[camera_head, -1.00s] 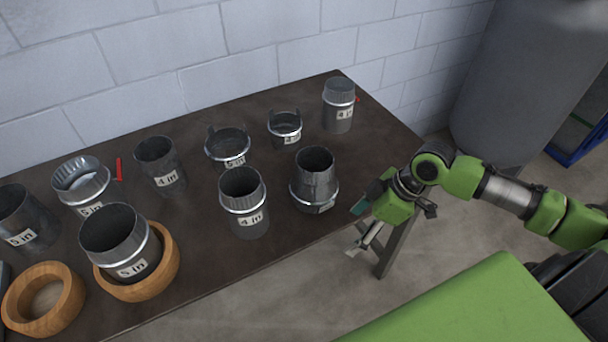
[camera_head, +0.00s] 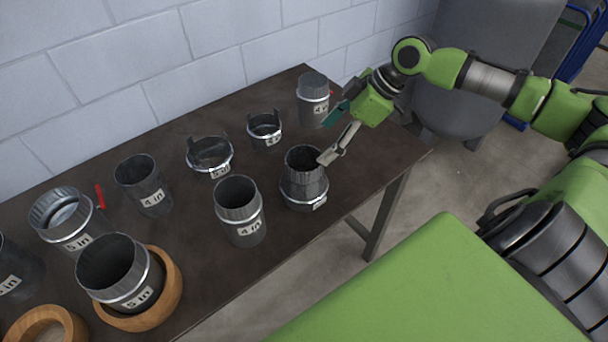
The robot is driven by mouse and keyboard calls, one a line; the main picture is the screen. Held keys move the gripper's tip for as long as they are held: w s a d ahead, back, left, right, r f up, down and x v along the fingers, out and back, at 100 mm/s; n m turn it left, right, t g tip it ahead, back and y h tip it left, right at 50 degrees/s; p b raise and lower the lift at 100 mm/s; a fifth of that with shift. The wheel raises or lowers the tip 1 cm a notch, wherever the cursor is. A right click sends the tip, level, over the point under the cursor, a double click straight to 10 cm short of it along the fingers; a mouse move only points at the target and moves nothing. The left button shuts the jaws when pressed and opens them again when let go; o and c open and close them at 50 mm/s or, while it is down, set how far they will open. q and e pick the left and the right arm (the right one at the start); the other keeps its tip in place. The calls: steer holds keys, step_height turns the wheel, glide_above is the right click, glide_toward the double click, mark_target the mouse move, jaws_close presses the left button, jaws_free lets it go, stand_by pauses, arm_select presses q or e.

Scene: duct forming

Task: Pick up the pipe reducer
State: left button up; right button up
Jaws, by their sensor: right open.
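The pipe reducer (camera_head: 304,186) is a dark grey metal piece, narrower at the top and wider at the bottom, with a shiny band and a white label low on its side. It stands upright near the table's front edge, right of the middle. My right gripper (camera_head: 333,136) is above and to the right of it, open and empty. One finger shows close to the reducer's rim, and I cannot tell whether it touches. The other finger is farther back, near the tall capped duct. My left gripper is not in view.
A 4 in duct (camera_head: 240,212) stands just left of the reducer. A tall capped duct (camera_head: 313,100) and a small collar (camera_head: 264,130) stand behind it. Wooden rings (camera_head: 172,290) are at the front left. The brown table (camera_head: 375,165) is bare right of the reducer.

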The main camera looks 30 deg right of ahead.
mark_target(304, 160)
steer(key=p+x, duration=0.3)
steer(key=x, duration=0.7)
steer(key=shift+w+p, duration=0.1)
steer(key=shift+p, duration=0.2)
steer(key=c, duration=1.7)
